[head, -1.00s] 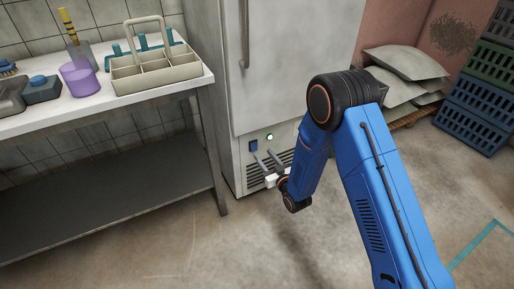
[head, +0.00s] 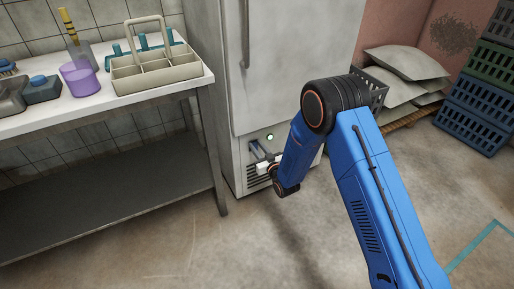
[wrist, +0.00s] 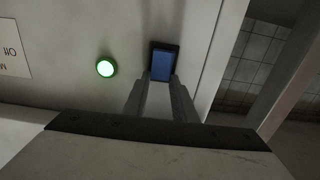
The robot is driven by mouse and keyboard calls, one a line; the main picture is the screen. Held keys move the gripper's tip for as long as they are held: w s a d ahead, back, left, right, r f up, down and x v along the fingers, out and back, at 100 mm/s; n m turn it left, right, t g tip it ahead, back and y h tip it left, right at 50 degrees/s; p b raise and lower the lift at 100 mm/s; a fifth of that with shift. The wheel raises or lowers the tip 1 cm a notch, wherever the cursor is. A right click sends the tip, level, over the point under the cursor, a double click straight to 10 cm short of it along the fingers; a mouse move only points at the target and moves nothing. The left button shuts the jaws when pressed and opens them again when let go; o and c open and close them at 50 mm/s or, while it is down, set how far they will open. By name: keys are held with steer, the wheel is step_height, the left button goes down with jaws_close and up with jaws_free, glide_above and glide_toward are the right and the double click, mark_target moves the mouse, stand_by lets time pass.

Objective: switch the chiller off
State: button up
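The chiller (head: 290,60) is the tall off-white cabinet in the middle of the head view. Low on its front is a blue rocker switch in a dark frame, which shows in the wrist view (wrist: 162,64). A lit green lamp (head: 270,136) is beside it and also shows in the wrist view (wrist: 106,67). My gripper (head: 256,147) is at the switch, its two fingers apart with nothing seen held. In the wrist view the fingertips (wrist: 161,78) reach the switch's lower edge; I cannot tell whether they touch it. In the head view the fingers mostly cover the switch.
A steel table (head: 180,85) with a caddy (head: 155,75) and a purple cup (head: 79,78) stands left of the chiller. Sacks (head: 410,62) and crates (head: 470,105) are at right. The front floor is clear.

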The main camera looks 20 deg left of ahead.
steer(key=c, duration=0.4)
steer(key=shift+o, duration=0.2)
steer(key=shift+s+d+f+t+y, duration=0.1)
steer(key=shift+f+t+y, duration=0.3)
steer(key=shift+t+y, duration=0.3)
steer(key=shift+s+d+f+t+y, duration=0.15)
steer(key=shift+f+t+y, duration=0.1)
steer(key=shift+t+y, duration=0.65)
steer(key=o, duration=1)
steer(key=shift+o, duration=0.2)
